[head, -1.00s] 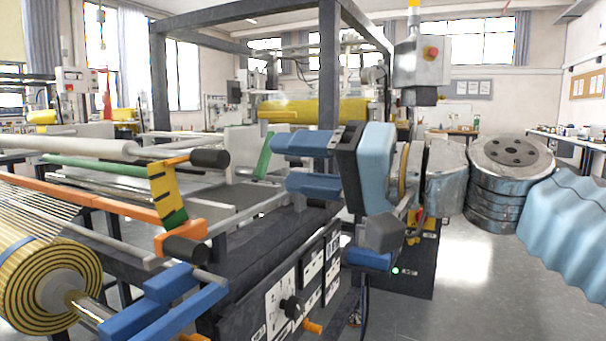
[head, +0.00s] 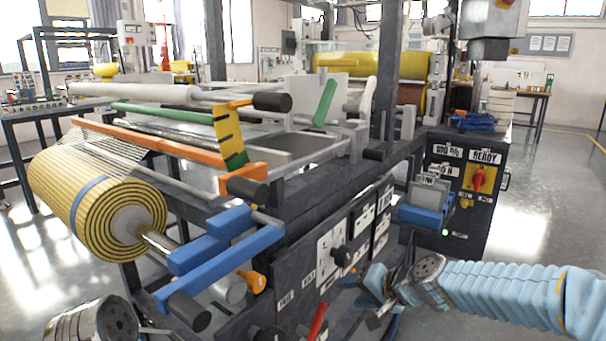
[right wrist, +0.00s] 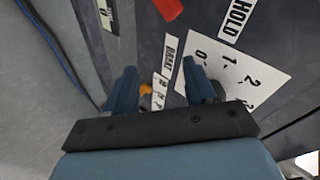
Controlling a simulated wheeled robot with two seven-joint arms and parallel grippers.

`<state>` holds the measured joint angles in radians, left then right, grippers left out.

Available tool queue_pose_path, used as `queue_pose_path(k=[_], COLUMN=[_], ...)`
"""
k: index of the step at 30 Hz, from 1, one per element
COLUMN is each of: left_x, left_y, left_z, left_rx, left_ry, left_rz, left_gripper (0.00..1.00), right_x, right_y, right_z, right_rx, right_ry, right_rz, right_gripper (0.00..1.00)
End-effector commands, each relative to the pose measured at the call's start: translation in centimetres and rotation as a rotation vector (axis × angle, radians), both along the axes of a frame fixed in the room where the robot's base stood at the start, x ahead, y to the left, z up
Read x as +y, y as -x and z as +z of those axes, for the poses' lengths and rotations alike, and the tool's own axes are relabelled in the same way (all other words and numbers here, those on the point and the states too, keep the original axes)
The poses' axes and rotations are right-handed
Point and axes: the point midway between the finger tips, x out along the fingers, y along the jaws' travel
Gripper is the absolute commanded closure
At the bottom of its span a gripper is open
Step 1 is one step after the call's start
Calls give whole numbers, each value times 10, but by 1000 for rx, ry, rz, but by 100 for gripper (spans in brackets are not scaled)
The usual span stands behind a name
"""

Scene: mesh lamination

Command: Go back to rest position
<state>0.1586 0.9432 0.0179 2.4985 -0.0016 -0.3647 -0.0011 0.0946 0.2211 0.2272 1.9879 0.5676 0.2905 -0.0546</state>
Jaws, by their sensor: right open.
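My right gripper (head: 370,294) is low in front of the machine's lower panel in the head view. Its arm comes in from the right in a pale blue ribbed sleeve. In the right wrist view my right gripper (right wrist: 160,88) has its two blue fingers spread apart with nothing between them. Behind them is the dark panel with a white dial plate (right wrist: 235,80) and a red handle (right wrist: 168,8). The gap from fingers to panel is hard to judge. My left gripper is out of view; a grey arm link of mine shows at the lower left of the head view.
The machine frame with a yellow striped roll (head: 85,205) and blue bars (head: 222,252) fills the left and middle. A control cabinet (head: 465,190) with a red switch stands at the right. A red handle (head: 318,322) sticks out low. Open floor lies at far right.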

Motion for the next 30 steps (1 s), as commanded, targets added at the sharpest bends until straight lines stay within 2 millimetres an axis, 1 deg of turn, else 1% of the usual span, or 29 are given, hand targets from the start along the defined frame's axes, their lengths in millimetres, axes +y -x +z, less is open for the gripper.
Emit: queue_pose_path(k=[1, 2, 3, 4, 5, 6, 8, 9, 11, 12, 15, 18, 19, 21, 23, 30], left_x=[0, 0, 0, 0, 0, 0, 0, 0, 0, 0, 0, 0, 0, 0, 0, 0], left_y=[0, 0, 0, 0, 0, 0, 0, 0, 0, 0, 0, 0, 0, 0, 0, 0], left_z=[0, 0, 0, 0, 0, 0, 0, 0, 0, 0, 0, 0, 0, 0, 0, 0], left_rx=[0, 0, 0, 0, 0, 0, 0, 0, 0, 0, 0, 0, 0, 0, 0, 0], left_ry=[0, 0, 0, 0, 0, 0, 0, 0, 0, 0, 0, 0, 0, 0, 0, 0], left_rz=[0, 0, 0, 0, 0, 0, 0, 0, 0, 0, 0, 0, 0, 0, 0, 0], left_gripper=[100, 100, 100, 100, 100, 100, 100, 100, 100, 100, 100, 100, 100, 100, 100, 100], right_x=[-1, -3, -5, -6, -7, -8, -8, -8, -7, -6, -2, 1, 2, 3, 3, 3], right_y=[6, 10, 19, 27, 36, 51, 78, 98, 131, 152, 202, 236, 243, 253, 257, 256], right_z=[-49, -75, -109, -135, -160, -192, -238, -265, -302, -321, -356, -374, -378, -382, -383, -383], right_rx=[62, 93, 131, 160, 188, 225, 279, 311, 356, 380, 429, 457, 463, 470, 472, 471], right_ry=[43, 71, 109, 136, 162, 197, 244, 272, 305, 322, 346, 353, 352, 352, 352, 352], right_rz=[5, 8, 15, 25, 35, 53, 88, 116, 161, 193, 267, 316, 327, 341, 349, 347], right_gripper=[45, 45, 45, 45, 45, 45, 45, 45, 45, 45, 45, 45, 45, 45, 45, 45])
